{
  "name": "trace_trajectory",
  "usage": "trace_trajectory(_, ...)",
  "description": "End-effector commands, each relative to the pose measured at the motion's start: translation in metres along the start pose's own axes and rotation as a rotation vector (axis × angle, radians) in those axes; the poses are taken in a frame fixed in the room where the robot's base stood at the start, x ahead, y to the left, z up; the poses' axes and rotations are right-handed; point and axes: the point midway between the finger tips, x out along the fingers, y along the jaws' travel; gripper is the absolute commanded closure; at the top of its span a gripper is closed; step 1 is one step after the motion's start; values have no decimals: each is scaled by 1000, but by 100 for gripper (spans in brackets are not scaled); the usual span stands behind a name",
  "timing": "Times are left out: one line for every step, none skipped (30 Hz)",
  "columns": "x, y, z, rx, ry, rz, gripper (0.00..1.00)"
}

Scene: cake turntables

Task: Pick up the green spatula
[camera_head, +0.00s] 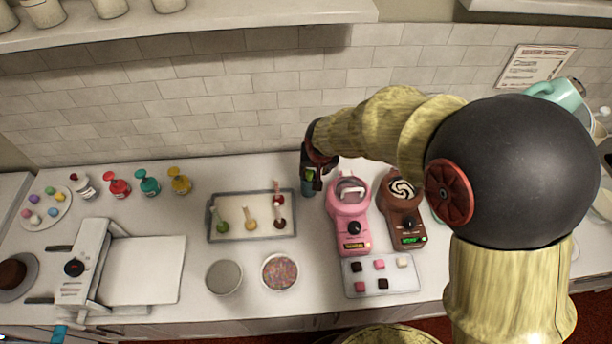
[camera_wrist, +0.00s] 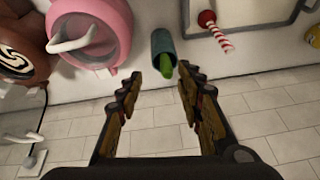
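A green handle-like piece, seemingly the green spatula (camera_wrist: 164,62), stands in a teal cup (camera_wrist: 163,43) in the wrist view. Only part of it shows; the rest is hidden in the cup. In the head view, the cup (camera_head: 308,188) is largely hidden under my gripper (camera_head: 314,166). In the wrist view my gripper (camera_wrist: 160,74) is open and empty, with its two fingers spread. The cup and the green piece lie just beyond the fingertips, roughly in line with the gap between them. I see no contact.
A pink machine (camera_head: 348,213) and a brown machine (camera_head: 400,212) stand right of the cup. A tray (camera_head: 237,237) with several pops lies to its left. The tiled wall (camera_head: 240,110) is close behind. Bare counter (camera_head: 322,262) shows in front.

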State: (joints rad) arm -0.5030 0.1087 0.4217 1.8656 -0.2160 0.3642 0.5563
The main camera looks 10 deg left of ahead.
Motion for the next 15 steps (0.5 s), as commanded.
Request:
trace_trajectory(1,-1,0,17,4,-3,63)
trace_trajectory(2,-1,0,25,5,-4,63)
trace_trajectory(5,-1,0,31,5,-4,63)
trace_trajectory(7,-1,0,35,4,-4,63)
trace_trajectory(10,-1,0,36,4,-4,63)
trace_trajectory(14,-1,0,36,3,-3,63)
trace_trajectory(18,-1,0,36,3,-3,63)
trace_trajectory(21,-1,0,36,2,-3,63)
trace_trajectory(25,-1,0,36,2,-3,63)
trace_trajectory(27,-1,0,36,2,-3,63)
trace_trajectory(29,-2,0,35,2,-3,63)
trace_trajectory(32,-3,-1,34,3,-4,63)
trace_trajectory(35,-4,-1,34,3,-3,63)
trace_trajectory(39,-4,-1,34,2,-3,63)
trace_trajectory(44,-6,-2,34,2,-3,63)
